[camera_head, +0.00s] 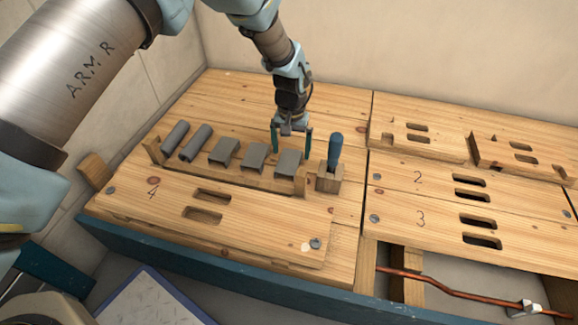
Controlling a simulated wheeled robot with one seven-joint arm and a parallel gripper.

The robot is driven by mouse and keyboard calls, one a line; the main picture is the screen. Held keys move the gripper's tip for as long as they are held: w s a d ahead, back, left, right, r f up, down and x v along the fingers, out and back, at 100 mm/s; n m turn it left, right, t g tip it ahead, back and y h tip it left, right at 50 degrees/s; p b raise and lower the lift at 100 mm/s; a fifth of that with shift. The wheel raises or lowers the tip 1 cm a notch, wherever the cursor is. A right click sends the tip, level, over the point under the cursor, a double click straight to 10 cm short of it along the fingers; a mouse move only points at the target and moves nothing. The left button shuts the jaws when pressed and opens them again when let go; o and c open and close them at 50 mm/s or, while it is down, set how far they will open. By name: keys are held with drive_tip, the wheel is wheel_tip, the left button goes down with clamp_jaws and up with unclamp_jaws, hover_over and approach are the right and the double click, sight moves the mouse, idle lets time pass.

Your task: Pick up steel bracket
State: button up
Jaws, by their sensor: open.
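Three grey bent-plate pieces that look like steel brackets stand in a row on a wooden rack (235,179): a left one (223,151), a middle one (254,156) and a right one (288,163). My gripper (291,146) points down with its two dark green fingers apart and nothing between them. It is above or just behind the right bracket, and its fingertips reach close to that bracket's top edge. I cannot tell from this view whether they touch it. All three brackets are largely unhidden.
Two grey tubes, a left one (175,137) and a right one (194,143), lie at the rack's left end. A blue-handled tool (335,149) stands in a wooden block (329,180) right of my gripper. Slotted boards and an opening with a copper pipe (445,288) lie to the right.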

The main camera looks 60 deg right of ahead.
wheel_tip(320, 180, down, 2)
drive_tip(key=shift+f, duration=0.25)
drive_tip(key=shift+r, duration=0.1)
drive_tip(key=shift+c, duration=0.4)
drive_tip(key=c, duration=1.4)
